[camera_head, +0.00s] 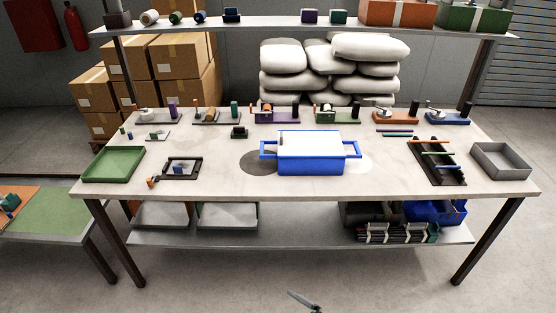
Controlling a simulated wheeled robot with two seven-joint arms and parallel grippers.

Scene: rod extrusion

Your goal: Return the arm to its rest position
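A small grey and dark piece, apparently the tip of my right gripper (304,301), shows at the bottom edge just right of the middle. It is over the floor in front of the table, apart from everything on it. Too little shows to tell its opening. My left gripper is out of view. A blue box (310,162) with side handles and a white top stands at the middle of the table (225,178).
A green tray (113,164) is at the table's left and a grey tray (500,160) at its right. A dark rack (440,163) holds coloured rods. Small stations line the back. A lower shelf (300,236) holds bins. The floor in front is clear.

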